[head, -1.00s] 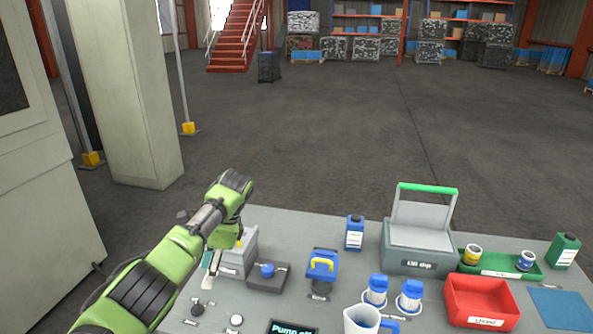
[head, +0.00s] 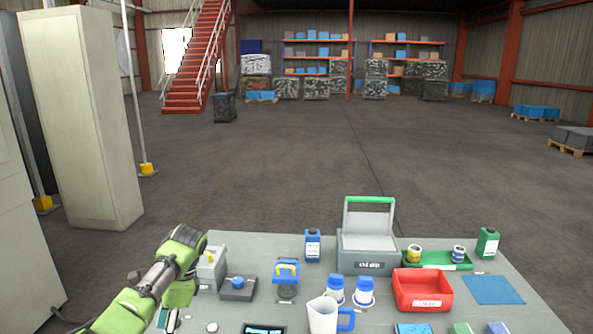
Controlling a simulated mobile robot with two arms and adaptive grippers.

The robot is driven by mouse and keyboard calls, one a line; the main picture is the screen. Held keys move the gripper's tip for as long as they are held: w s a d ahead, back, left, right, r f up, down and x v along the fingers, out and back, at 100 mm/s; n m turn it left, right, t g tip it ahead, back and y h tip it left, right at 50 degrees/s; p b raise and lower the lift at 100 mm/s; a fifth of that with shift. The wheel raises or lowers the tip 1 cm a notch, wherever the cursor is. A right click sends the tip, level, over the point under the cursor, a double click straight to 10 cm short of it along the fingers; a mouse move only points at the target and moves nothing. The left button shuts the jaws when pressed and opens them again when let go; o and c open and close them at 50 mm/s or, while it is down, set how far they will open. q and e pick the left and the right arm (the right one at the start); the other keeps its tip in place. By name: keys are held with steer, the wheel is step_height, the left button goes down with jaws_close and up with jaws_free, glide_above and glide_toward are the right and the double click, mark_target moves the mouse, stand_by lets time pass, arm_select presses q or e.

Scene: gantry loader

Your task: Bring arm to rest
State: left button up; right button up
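My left arm comes in from the lower left, green and grey, over the left end of the grey worktop (head: 225,243). Its wrist is bent downward beside a small grey box (head: 212,270). The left gripper's fingers are hidden behind the arm or too unclear to make out, so I cannot tell whether they are open or hold anything. My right arm and gripper are not in view.
The worktop carries a blue-topped device (head: 286,272), a white jug (head: 322,316), two blue-capped bottles, a grey case (head: 367,252), a red bin (head: 423,293) and a green tray (head: 450,266). A tall cabinet (head: 80,120) stands left.

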arm_select(q)
steer(key=s+d+f+n+h, duration=0.1)
steer(key=s+f, duration=0.4)
steer(key=f, duration=0.7)
steer(key=s+d+f+n+t, duration=0.15)
steer(key=s+f, duration=0.35)
steer(key=f, duration=0.7)
steer(key=s+d+f+n+h, duration=0.15)
steer(key=s+f, duration=0.25)
steer(key=f, duration=0.8)
steer(key=s+d+f+n, duration=0.2)
steer(key=s+f, duration=0.5)
steer(key=s, duration=0.4)
steer(key=s+d+f+n, duration=0.1)
steer(key=s+f, duration=0.5)
steer(key=s, duration=0.4)
steer(key=s+d+f+n, duration=0.1)
steer(key=s+f, duration=0.1)
steer(key=s, duration=0.7)
steer(key=s+f+n+t+h, duration=0.1)
steer(key=s+n, duration=0.1)
steer(key=s, duration=0.8)
steer(key=shift+d+f, duration=0.35)
steer(key=shift+f, duration=0.05)
steer(key=shift+h, duration=0.25)
steer(key=shift+w+a, duration=0.1)
steer(key=shift+a, duration=0.05)
